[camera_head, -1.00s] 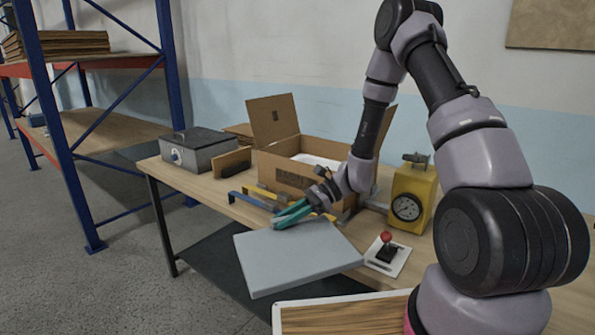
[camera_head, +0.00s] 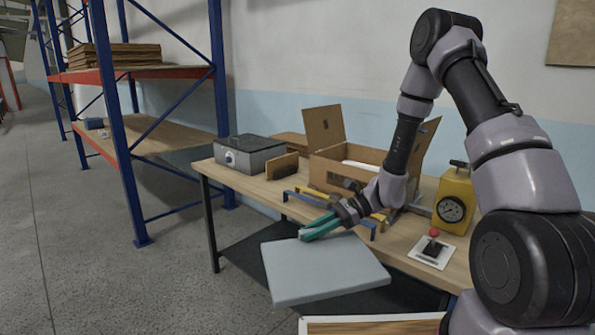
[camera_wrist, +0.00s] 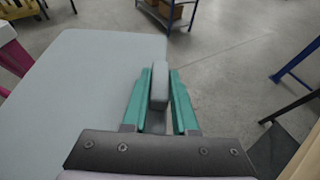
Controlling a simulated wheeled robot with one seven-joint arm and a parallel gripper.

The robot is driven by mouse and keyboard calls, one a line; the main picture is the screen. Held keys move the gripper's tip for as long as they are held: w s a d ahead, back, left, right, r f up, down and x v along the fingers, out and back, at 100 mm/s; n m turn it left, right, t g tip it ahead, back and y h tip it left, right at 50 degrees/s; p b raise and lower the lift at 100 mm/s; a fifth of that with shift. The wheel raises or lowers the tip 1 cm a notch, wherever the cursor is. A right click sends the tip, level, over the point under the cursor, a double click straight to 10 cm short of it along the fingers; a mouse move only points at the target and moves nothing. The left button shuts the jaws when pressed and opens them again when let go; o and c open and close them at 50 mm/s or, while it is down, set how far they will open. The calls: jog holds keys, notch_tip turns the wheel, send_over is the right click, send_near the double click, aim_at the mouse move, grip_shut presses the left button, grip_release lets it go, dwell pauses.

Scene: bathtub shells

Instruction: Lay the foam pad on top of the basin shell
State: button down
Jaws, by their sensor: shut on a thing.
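The foam pad (camera_head: 325,270) is a flat, light grey slab with rounded corners. My gripper (camera_head: 318,228) has teal fingers and is shut on the pad's far edge in the head view. The pad is held out level in front of the workbench, clear of its top. In the wrist view the pad (camera_wrist: 85,85) fills the left side, and my gripper (camera_wrist: 158,95) has its fingers on either side of a raised grey grip piece. The basin shell is not seen in any view.
The workbench (camera_head: 400,235) carries an open cardboard box (camera_head: 345,165), a grey metal box (camera_head: 250,153), a yellow gauge unit (camera_head: 455,200) and a red-knobbed joystick (camera_head: 433,243). A blue shelving rack (camera_head: 125,130) stands at left. The concrete floor (camera_head: 90,260) at left is free.

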jog(key=w+d+r+m+t+h, duration=0.4)
jog(key=w+d+r+m+t, duration=0.3)
jog(key=d, duration=0.5)
jog(key=w+d+r+m+t+h, duration=0.5)
jog(key=w+d+r+m+t, duration=0.2)
jog(key=w+d+m+t, duration=0.2)
jog(key=w+d+m, duration=0.1)
jog(key=w+d, duration=0.1)
jog(key=d, duration=0.1)
jog(key=shift+d+r+m, duration=0.2)
jog(key=shift+d+m, duration=0.1)
jog(key=shift+d, duration=0.05)
jog(key=shift+w, duration=0.1)
